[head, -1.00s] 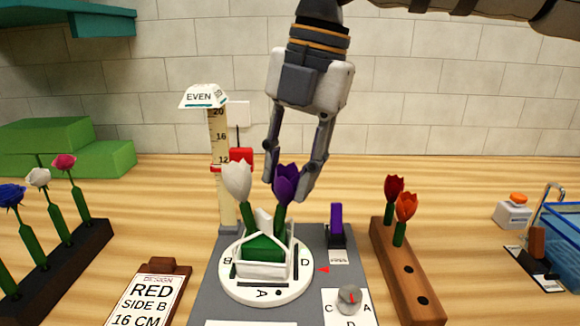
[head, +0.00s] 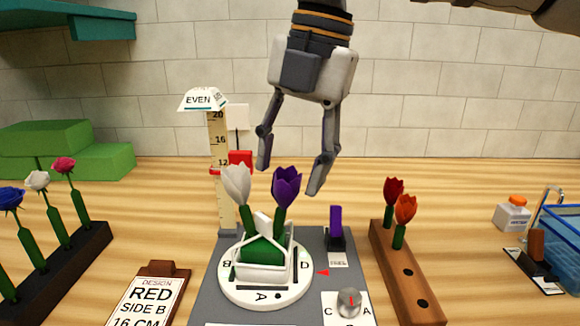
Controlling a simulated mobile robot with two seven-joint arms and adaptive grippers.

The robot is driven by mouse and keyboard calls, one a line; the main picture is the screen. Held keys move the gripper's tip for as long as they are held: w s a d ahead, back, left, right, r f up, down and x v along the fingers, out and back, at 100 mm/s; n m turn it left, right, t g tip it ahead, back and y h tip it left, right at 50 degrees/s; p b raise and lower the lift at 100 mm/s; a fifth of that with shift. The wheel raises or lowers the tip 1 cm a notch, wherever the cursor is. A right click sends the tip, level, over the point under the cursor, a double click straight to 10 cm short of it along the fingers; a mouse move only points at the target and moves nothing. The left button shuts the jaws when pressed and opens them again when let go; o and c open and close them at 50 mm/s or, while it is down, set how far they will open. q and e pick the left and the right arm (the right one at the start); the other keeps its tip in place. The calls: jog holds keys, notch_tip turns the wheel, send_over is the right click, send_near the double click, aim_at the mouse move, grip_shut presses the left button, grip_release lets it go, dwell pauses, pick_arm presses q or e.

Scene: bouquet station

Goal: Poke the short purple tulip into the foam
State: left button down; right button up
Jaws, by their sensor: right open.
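The short purple tulip (head: 286,186) stands in the green foam (head: 262,252), leaning a little to the right. The foam sits in a white house-shaped holder (head: 264,271) on a round white turntable (head: 240,291) lettered at its sides. A white tulip (head: 237,184) stands left of the purple one. My right gripper (head: 291,178) is open and empty, its fingers behind and above the purple tulip and apart from it. The stem's lower end is hidden in the foam. My left gripper is not in view.
A height ruler (head: 218,140) with a red slider stands behind the turntable. A wooden block (head: 405,275) with red and orange tulips is at right, a dark rack (head: 60,262) of roses at left. A clipboard (head: 150,300) reads RED, SIDE B, 16 CM.

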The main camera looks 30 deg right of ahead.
jog(key=shift+s+d+r, duration=0.15)
jog(key=shift+d+r, duration=0.05)
jog(key=shift+r, duration=1)
jog(key=shift+s+d+r, duration=0.15)
jog(key=shift+r, duration=1.05)
jog(key=o, duration=0.6)
jog(key=shift+c, duration=0.2)
jog(key=shift+f, duration=0.1)
